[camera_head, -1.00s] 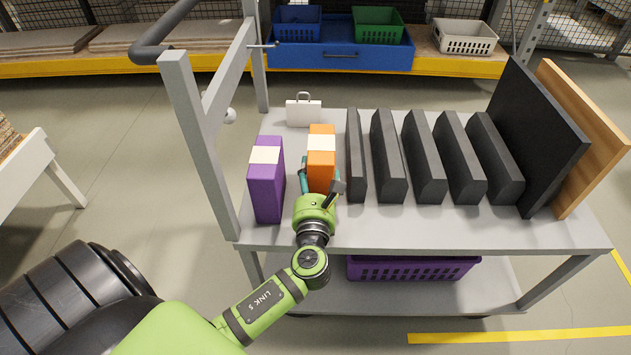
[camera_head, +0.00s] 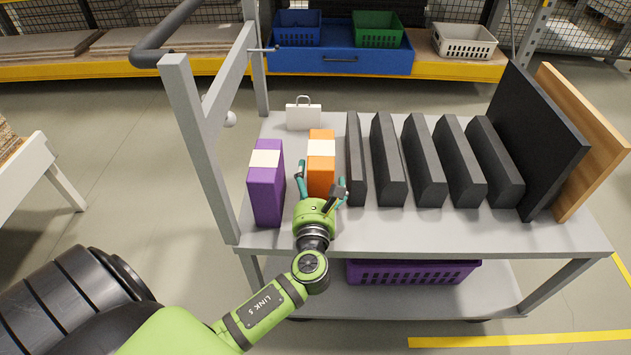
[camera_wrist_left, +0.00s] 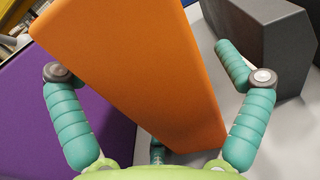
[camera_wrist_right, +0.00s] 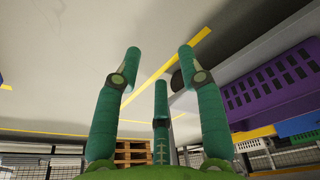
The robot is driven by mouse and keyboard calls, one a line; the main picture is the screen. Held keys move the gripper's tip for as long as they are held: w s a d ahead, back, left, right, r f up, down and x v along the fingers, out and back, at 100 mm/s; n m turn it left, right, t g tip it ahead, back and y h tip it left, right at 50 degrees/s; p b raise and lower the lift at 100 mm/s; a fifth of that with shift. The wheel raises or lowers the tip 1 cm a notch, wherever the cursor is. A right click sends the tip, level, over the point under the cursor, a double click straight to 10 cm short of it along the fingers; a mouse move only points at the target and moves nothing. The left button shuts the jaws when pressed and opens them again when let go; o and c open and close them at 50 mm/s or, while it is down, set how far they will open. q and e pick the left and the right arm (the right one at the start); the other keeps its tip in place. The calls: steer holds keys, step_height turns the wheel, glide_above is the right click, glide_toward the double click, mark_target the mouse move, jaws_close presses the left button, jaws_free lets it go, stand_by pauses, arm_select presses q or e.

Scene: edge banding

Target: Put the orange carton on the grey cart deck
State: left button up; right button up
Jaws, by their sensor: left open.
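The orange carton (camera_head: 321,175), with a white band, stands upright on the grey cart deck (camera_head: 300,236), to the right of a purple carton (camera_head: 267,190). My left gripper (camera_head: 320,184) is open at the near side of the orange carton. In the left wrist view the orange carton (camera_wrist_left: 135,75) looks tilted between the spread teal fingers, with gaps at both sides near the tips. Its foot is partly hidden by the gripper. My right gripper (camera_wrist_right: 160,70) shows only in its own wrist view, open and empty, below deck level near the cart.
Several dark grey blocks (camera_head: 423,165) stand right of the orange carton, then a black panel (camera_head: 530,140) and a wooden panel (camera_head: 585,130). A small white case (camera_head: 304,116) stands behind. The cart's upright frame (camera_head: 200,150) is at left. A purple basket (camera_head: 410,271) is below.

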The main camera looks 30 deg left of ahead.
arm_select(q)
steer(key=v, duration=1.1)
steer(key=shift+a, duration=0.1)
steer(key=shift+s+d, duration=0.3)
steer(key=shift+s, duration=0.2)
arm_select(e)
steer(key=shift+s+f, duration=0.15)
steer(key=shift+f, duration=0.7)
